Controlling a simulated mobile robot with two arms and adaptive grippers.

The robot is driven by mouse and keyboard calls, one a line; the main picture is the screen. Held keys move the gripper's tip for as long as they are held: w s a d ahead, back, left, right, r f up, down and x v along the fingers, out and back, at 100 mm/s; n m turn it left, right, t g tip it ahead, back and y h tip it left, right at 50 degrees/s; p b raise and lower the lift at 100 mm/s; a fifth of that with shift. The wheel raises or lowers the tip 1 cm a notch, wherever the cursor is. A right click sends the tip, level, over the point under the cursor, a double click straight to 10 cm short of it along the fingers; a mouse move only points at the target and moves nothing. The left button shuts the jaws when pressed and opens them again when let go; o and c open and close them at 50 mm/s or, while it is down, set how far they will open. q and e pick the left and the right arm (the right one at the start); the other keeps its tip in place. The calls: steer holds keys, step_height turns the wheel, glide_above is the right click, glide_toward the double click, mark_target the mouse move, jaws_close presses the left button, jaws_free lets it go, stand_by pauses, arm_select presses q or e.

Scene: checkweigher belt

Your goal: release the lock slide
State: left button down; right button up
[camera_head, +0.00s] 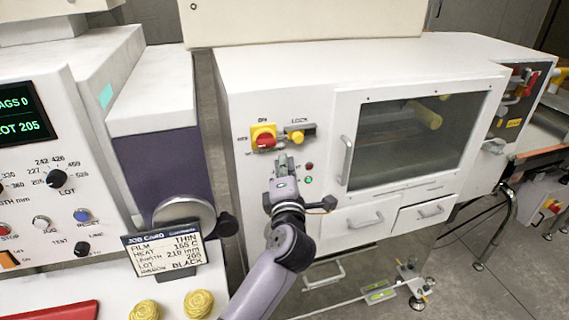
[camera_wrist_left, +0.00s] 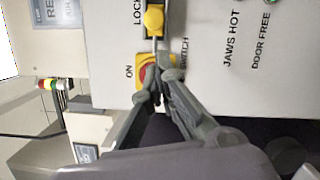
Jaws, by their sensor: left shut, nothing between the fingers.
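The lock slide is a yellow knob (camera_head: 296,137) on a dark track under the word LOCK, on the white machine's front panel. In the left wrist view the knob (camera_wrist_left: 153,20) sits at the top, with a metal bar running from it towards the switch. Beside it is a red rotary switch (camera_head: 264,138) on a yellow plate, marked ON; its red part (camera_wrist_left: 148,72) is partly hidden by my fingers in the wrist view. My left gripper (camera_head: 284,164) is shut and empty, just below the switch and slide in the head view. Whether its fingertips (camera_wrist_left: 160,82) touch the switch I cannot tell.
A windowed door (camera_head: 420,130) with a handle (camera_head: 346,160) is right of the controls, with drawers (camera_head: 358,219) below. Left stand a job card (camera_head: 163,250), a silver roller (camera_head: 184,218) and a control console (camera_head: 40,180). Small indicator lamps (camera_head: 309,173) sit near my gripper.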

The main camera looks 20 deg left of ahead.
mark_target(297, 137)
arm_select(q)
steer(key=p+x, duration=0.1)
steer(key=x, duration=0.5)
steer(key=shift+w+a, duration=0.15)
steer(key=shift+w, duration=0.1)
steer(key=w+d, duration=0.1)
steer(key=d, duration=0.2)
steer(key=shift+w, duration=0.4)
